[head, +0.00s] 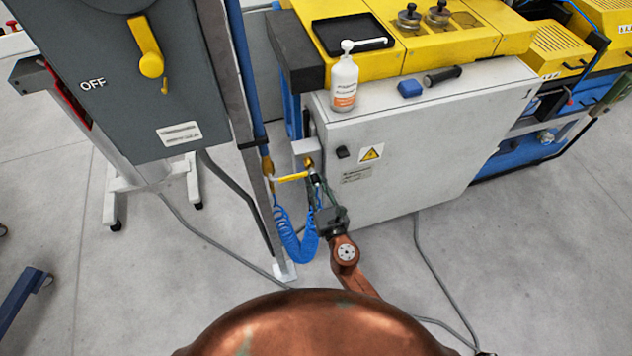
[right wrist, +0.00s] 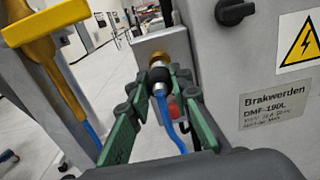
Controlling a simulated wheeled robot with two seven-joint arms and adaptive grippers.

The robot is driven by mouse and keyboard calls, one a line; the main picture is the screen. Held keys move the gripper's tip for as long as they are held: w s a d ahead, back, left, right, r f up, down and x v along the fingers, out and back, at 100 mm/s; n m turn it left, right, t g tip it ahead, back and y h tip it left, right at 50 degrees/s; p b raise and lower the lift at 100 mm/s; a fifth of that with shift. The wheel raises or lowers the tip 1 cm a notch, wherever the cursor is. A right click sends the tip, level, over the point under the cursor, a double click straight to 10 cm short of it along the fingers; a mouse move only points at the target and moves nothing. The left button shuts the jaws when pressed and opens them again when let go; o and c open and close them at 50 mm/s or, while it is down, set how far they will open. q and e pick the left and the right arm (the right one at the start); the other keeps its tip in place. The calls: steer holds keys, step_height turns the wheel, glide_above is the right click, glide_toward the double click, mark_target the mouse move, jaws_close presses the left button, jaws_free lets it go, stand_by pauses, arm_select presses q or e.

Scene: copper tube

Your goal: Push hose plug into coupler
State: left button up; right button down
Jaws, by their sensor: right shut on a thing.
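My right gripper (head: 320,186) is at the left end of the grey cabinet, in front of a small grey box. In the right wrist view its green fingers (right wrist: 160,92) are closed around the silver hose plug (right wrist: 161,90), with the blue hose (right wrist: 171,130) trailing below. The brass coupler (right wrist: 154,60) sticks out of the grey box straight ahead of the plug, with a black ring between them. The plug is in line with the coupler and looks to meet it; how deep it sits cannot be told. The coiled blue hose (head: 296,243) hangs beside the post. My left gripper is not in view.
A yellow lever valve (head: 292,177) sits just left of the coupler, on the blue pipe by the post. The grey cabinet (head: 420,150) stands to the right, with a pump bottle (head: 344,85) on top. A grey switch box (head: 110,75) stands left.

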steer(key=shift+w+a, duration=0.2)
steer(key=shift+w, duration=0.5)
steer(key=c, duration=1.7)
jaws_free()
steer(key=shift+o, duration=0.2)
steer(key=shift+s, duration=0.1)
